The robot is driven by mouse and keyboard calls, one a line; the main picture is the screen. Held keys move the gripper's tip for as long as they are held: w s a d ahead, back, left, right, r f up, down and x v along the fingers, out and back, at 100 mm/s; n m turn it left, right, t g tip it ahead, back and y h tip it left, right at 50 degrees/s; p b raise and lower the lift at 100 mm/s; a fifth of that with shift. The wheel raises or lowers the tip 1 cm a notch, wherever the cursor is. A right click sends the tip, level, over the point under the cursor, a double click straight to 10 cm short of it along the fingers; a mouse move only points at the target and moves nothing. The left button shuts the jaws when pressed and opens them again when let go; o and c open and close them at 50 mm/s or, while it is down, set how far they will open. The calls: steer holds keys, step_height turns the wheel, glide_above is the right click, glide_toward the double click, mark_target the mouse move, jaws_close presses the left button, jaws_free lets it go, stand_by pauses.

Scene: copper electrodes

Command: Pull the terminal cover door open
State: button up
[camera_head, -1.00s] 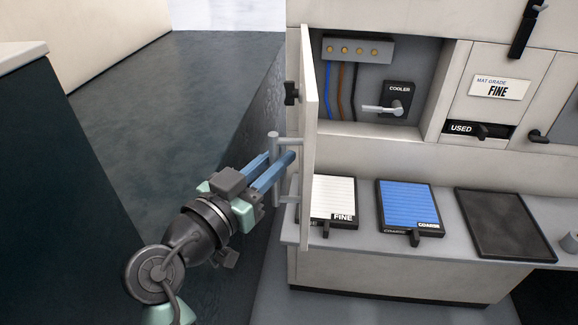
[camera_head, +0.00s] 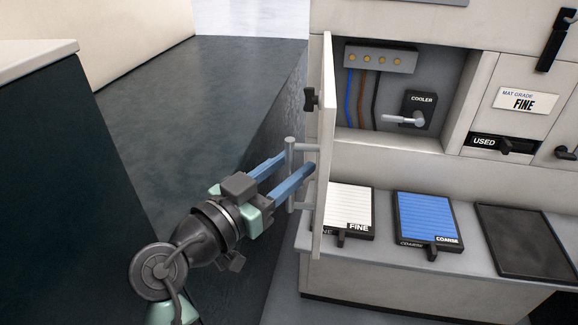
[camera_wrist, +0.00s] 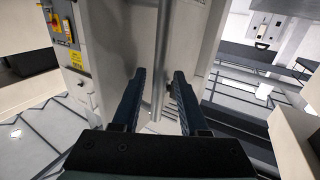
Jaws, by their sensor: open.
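The terminal cover door (camera_head: 328,135) stands swung open, seen nearly edge-on at the left of the cabinet recess. Its grey bar handle (camera_head: 290,175) is on the door's outer face, with a dark knob (camera_head: 311,99) above it. My gripper (camera_head: 298,164) is open, its two blue fingers on either side of the handle bar. In the wrist view the handle bar (camera_wrist: 161,60) runs between the open fingers (camera_wrist: 158,78) with gaps showing. Contact with the bar cannot be told.
Inside the recess are a terminal block (camera_head: 380,58) with wires and a cooler switch (camera_head: 418,110). A shelf below holds a white FINE mat (camera_head: 350,208), a blue COARSE mat (camera_head: 425,215) and a black tray (camera_head: 520,240). Dark floor (camera_head: 200,100) is free at the left.

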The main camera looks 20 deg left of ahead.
steer(key=shift+s, duration=0.1)
steer(key=b+v, duration=0.1)
steer(key=v, duration=0.6)
steer(key=shift+s, duration=0.2)
